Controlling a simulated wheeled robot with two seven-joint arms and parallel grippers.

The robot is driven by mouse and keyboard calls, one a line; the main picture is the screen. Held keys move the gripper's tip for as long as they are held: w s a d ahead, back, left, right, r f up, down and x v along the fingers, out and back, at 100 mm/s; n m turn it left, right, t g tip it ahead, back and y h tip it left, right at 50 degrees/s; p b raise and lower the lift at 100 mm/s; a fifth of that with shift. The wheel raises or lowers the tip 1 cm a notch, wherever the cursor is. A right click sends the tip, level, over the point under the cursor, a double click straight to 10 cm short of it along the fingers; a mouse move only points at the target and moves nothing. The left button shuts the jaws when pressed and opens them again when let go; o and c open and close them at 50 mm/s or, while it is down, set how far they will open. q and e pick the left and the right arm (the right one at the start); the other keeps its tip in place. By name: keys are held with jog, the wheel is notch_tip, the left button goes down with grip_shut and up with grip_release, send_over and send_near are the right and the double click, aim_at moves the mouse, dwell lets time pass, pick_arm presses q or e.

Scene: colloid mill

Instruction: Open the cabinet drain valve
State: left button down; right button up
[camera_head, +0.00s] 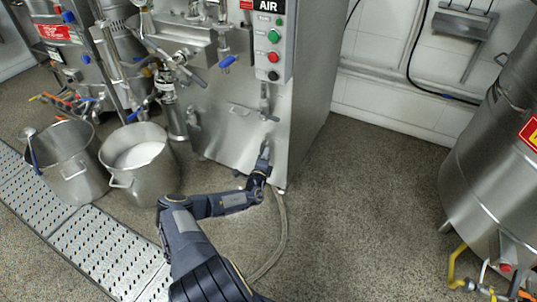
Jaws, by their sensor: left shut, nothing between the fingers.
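The steel cabinet (222,128) stands at top centre. A small metal valve-like fitting (265,103) is on its front, near the right edge and below the push buttons. I cannot tell for sure whether this is the drain valve, or how its handle is set. My left gripper (266,148) is shut and empty, pointing up at the lower right of the cabinet front, below that fitting. A gap shows between the fingertips and the fitting. Whether the fingers touch the cabinet is unclear. The gripper and wrist hide part of the cabinet's lower edge. My right gripper is out of view.
A control box (273,50) with push buttons is on the cabinet. A hose (284,235) curves over the floor beside my arm. Two steel pots (141,170) (68,165) stand at left by a perforated floor grate (95,250). A steel tank (495,165) stands at right. Floor between is clear.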

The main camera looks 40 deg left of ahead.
pick_arm(q)
jog(key=shift+s+a+r+n+p, duration=0.15)
jog(key=shift+a+r+n+p, duration=0.2)
jog(key=shift+a+n+p, duration=0.2)
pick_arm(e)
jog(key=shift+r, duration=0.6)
pick_arm(q)
jog(key=shift+a, duration=0.15)
